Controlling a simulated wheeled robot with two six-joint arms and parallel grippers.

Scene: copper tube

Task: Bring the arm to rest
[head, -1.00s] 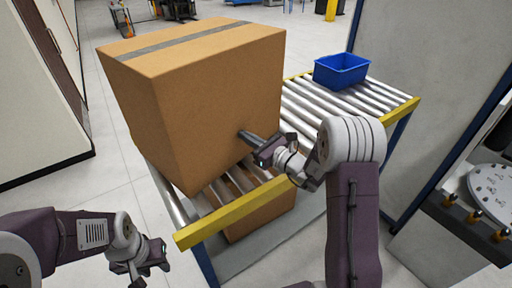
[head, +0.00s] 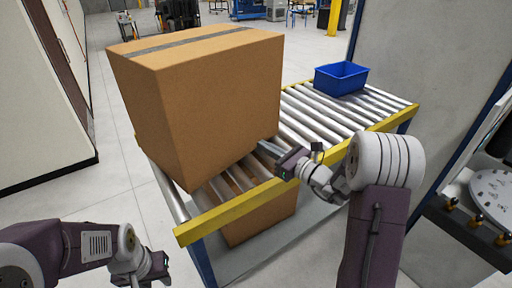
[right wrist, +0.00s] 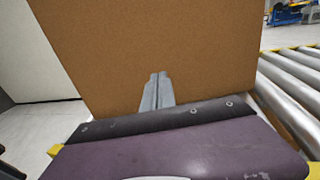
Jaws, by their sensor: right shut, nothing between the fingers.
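My right gripper (head: 262,146) is over the roller conveyor, close to the lower right side of a large cardboard box (head: 205,105). Its fingers are shut with nothing between them. In the right wrist view the shut fingers (right wrist: 157,90) point toward the brown box face (right wrist: 150,45); I cannot tell whether they touch it. My left gripper (head: 140,280) is at the lower left of the head view, cut by the bottom edge, clear of the conveyor. Its jaw opening is not clear.
The roller conveyor (head: 310,118) has a yellow side rail (head: 232,207). A blue bin (head: 341,77) stands at its far end. Another cardboard box (head: 262,215) is below the conveyor. A machine with a round metal plate (head: 494,192) is at the right. Open floor (head: 120,185) lies left.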

